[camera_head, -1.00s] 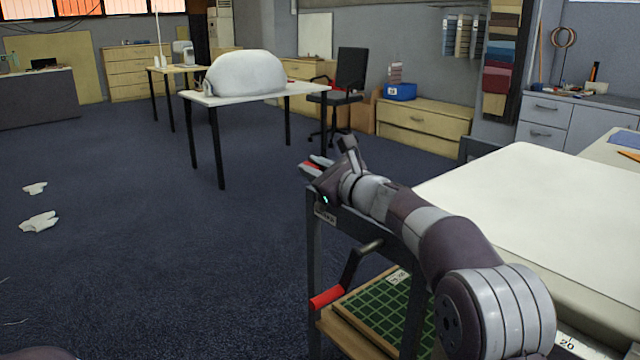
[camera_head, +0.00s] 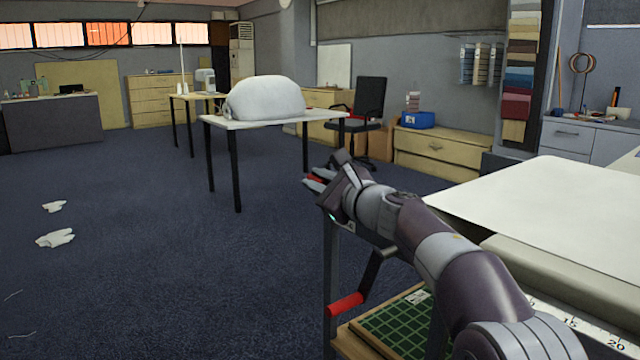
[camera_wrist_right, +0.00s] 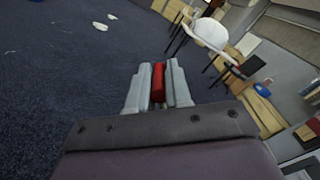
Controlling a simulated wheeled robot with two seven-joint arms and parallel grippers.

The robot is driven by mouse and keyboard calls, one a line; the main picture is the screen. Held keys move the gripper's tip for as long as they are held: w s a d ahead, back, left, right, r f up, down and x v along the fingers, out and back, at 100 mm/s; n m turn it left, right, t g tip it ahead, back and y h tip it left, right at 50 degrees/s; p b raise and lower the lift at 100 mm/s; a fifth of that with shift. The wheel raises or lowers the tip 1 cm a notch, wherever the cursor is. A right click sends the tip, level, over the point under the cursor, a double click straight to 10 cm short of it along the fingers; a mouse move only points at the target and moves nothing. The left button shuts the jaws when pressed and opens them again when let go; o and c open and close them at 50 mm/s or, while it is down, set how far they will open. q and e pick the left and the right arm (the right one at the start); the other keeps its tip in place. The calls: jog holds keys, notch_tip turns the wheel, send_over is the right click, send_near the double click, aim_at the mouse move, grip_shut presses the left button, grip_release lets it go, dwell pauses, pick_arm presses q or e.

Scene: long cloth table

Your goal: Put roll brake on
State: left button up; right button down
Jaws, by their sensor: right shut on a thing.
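My right gripper (camera_head: 313,181) is at the far left end of the cloth table's dark frame. It is shut on a small red lever (camera_head: 317,178), which I take to be the roll brake. In the right wrist view the red lever (camera_wrist_right: 158,82) sits between the two grey fingers (camera_wrist_right: 158,88). The fingers and wrist hide the lever's base, so I cannot tell how it joins the frame. My left gripper is not in view.
A crank with a red grip (camera_head: 345,305) hangs below my right wrist. A green gridded tray (camera_head: 395,330) sits low under the table. The pale cloth top (camera_head: 560,205) lies to the right. Open blue carpet (camera_head: 200,270) is to the left, with white scraps (camera_head: 55,239).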

jog(key=c, duration=1.1)
grip_release()
jog(key=shift+o, duration=0.2)
jog(key=b+v, duration=0.1)
jog(key=v, duration=1.1)
jog(key=shift+s+d, duration=0.15)
jog(key=shift+s, duration=0.15)
jog(key=shift+f, duration=0.1)
